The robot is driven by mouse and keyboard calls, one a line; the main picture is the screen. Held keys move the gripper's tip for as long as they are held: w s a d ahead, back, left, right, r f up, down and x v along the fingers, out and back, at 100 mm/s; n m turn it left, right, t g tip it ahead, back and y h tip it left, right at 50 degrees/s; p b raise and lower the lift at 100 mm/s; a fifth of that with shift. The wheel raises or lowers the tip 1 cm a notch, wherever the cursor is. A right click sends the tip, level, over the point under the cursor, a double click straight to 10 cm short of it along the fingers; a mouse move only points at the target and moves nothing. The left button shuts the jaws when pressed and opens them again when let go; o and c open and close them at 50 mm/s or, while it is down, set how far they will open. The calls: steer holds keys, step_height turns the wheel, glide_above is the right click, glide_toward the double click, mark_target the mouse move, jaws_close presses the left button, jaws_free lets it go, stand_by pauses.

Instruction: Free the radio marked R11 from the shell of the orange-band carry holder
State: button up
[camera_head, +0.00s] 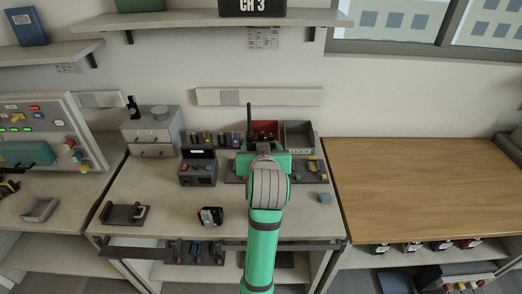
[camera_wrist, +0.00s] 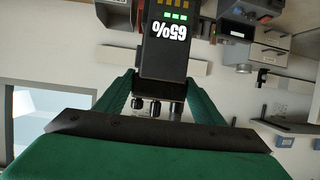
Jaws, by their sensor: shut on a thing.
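My gripper (camera_wrist: 161,88) is shut on a dark radio (camera_wrist: 163,58) in the wrist view. The radio's screen reads 65% upside down, with green and orange bars, and its knobs show between the fingers. In the head view my arm hides most of the gripper and radio; a black antenna (camera_head: 249,122) rises above them. No R11 mark is readable. A small black object with white and orange parts (camera_head: 209,215) lies on the bench front; I cannot tell whether it is the orange-band carry holder. No holder shell is visible around the held radio.
A black box device (camera_head: 198,169) stands left of my arm, near a grey drawer unit (camera_head: 152,131). Red (camera_head: 265,129) and grey (camera_head: 298,135) bins stand behind. A dark stand (camera_head: 126,214) is at left. The wooden table (camera_head: 420,185) at right is clear.

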mark_target(261, 137)
steer(key=shift+r, duration=1.8)
